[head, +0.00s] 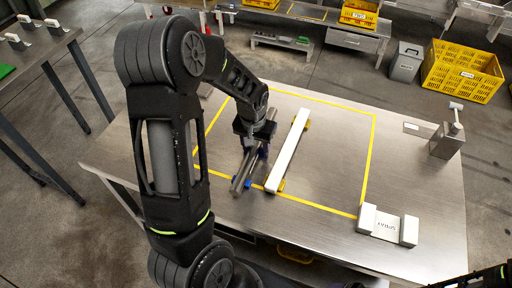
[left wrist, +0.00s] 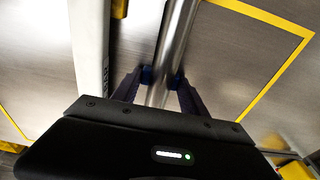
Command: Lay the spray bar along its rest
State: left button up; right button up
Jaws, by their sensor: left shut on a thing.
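My left gripper (head: 256,143) is shut on a long grey metal bar (head: 243,173), likely the spray bar. The bar slants over the table, left of a long white beam (head: 290,147). In the left wrist view the bar (left wrist: 178,38) runs between the fingers of my left gripper (left wrist: 160,82), with blue at the grip. The white beam (left wrist: 90,45) runs beside it, apart from it. I cannot tell if the bar touches the table. A white holder (head: 387,226) marked SPRAY, with a raised block at each end, lies at the table's front right. My right gripper is out of view.
The steel table (head: 440,205) has a yellow taped outline (head: 369,160) around the beam. Yellow pieces (head: 281,186) show by the beam's ends. A metal dispenser (head: 446,141) stands at the right. Inside the outline, the area right of the beam is clear.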

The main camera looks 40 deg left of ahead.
aim_at(256, 144)
pick_arm(q)
grip_shut()
jog(key=shift+w+r, duration=0.1)
jog(key=shift+r, duration=0.45)
notch_tip(256, 144, up, 9)
jog(key=shift+b, duration=0.65)
